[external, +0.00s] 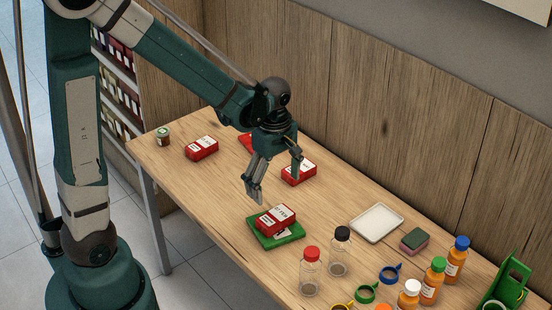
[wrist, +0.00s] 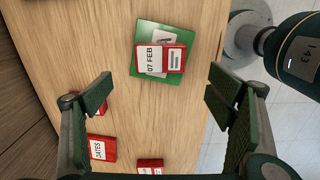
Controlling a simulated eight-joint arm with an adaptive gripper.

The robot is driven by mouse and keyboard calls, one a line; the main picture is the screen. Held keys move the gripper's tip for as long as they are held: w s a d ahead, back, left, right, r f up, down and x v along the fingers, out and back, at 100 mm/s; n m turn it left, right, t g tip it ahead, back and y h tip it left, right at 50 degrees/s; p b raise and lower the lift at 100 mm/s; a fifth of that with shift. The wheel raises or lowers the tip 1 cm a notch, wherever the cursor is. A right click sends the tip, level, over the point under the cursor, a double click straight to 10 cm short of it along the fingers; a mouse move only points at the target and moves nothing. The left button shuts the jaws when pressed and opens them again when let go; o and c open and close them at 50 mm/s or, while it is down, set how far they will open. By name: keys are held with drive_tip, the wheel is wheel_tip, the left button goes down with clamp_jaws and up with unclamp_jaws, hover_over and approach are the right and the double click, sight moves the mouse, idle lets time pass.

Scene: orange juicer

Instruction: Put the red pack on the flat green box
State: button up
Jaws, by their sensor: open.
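A red pack (external: 276,219) with a white label lies on the flat green box (external: 294,238), toward the front of the table. In the wrist view the pack (wrist: 174,58) reads "07 FEB" and rests on the green box (wrist: 146,34), partly covering its white label. My gripper (external: 276,182) is open and empty, above the table and apart from that pack. In the wrist view its fingers (wrist: 160,96) are wide apart with bare wood between them. Another red pack (external: 298,173) lies behind the gripper, partly hidden by a finger. One more red pack (external: 202,148) lies farther left.
A red item (external: 246,143) is partly hidden behind my arm. A small jar (external: 163,136) stands at the far left corner. A white tray (external: 377,222), sponge (external: 414,240), two empty bottles (external: 310,272) and several juice bottles (external: 432,281) crowd the right side.

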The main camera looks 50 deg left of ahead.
drive_tip(key=s+a+r+m+t, duration=0.1)
drive_tip(key=s+r+m+t, duration=0.6)
drive_tip(key=s+r+m, duration=0.7)
drive_tip(key=shift+r+m, duration=1.9)
drive_tip(key=shift+r, duration=0.15)
